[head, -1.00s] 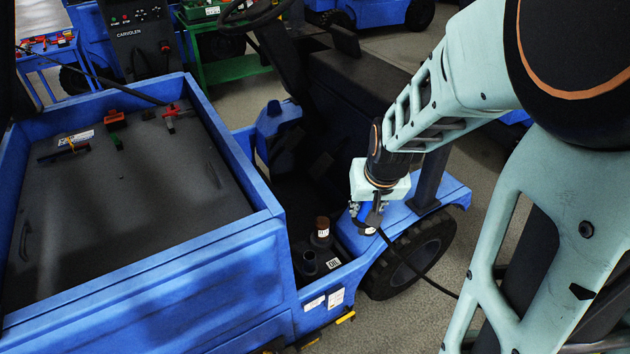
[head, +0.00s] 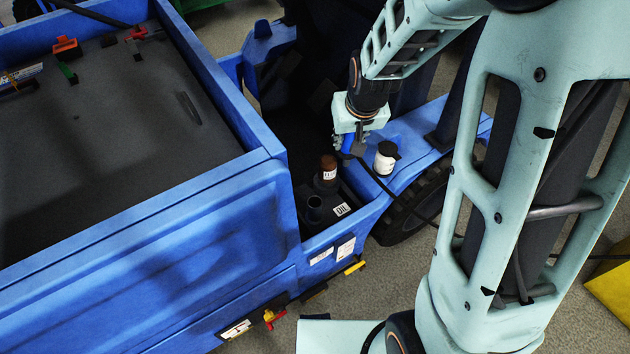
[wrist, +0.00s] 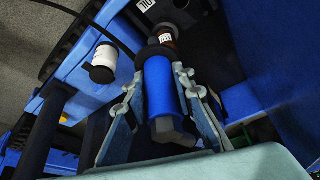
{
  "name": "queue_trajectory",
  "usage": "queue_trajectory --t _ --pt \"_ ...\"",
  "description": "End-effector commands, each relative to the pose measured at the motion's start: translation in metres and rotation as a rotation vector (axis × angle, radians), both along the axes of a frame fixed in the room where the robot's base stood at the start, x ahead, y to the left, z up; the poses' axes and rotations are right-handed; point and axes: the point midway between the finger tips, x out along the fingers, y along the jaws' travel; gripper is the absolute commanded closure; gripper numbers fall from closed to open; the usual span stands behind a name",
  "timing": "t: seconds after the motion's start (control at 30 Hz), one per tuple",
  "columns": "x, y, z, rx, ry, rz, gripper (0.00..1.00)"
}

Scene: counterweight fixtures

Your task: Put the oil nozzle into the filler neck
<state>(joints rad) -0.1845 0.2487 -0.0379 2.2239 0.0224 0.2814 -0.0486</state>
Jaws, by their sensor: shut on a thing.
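The oil nozzle (wrist: 158,90) is a blue cylinder with dark ends, with a black hose at its far end. My gripper (wrist: 160,82) is shut on it, one finger on each side. In the head view my gripper (head: 348,146) holds the nozzle (head: 347,143) low over the cart, behind the brown-capped container. The filler neck (head: 314,208) is a dark, open upright tube beside a white OIL label (head: 342,209), in front of and left of my gripper. The nozzle is apart from the neck. In the wrist view the neck is hard to make out.
A brown-capped dark container (head: 328,168) stands between my gripper and the neck. A white bottle with a black cap (head: 385,158) stands on the blue fender to the right. The blue cargo bed wall (head: 190,210) rises at left. The black hose (head: 372,178) trails right.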

Motion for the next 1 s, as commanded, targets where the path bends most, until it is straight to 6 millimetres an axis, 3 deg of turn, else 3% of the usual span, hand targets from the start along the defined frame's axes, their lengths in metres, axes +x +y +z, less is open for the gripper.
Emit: queue_trajectory --t 0.03,0.4,0.6,1.0 --pt "0.003 0.008 -0.030 0.001 0.001 0.017 1.00" --pt "0.014 0.057 -0.135 0.014 0.005 0.119 1.00" --pt "0.017 0.073 -0.163 0.021 0.006 0.150 1.00" --pt "0.017 0.078 -0.184 0.024 0.006 0.159 1.00"
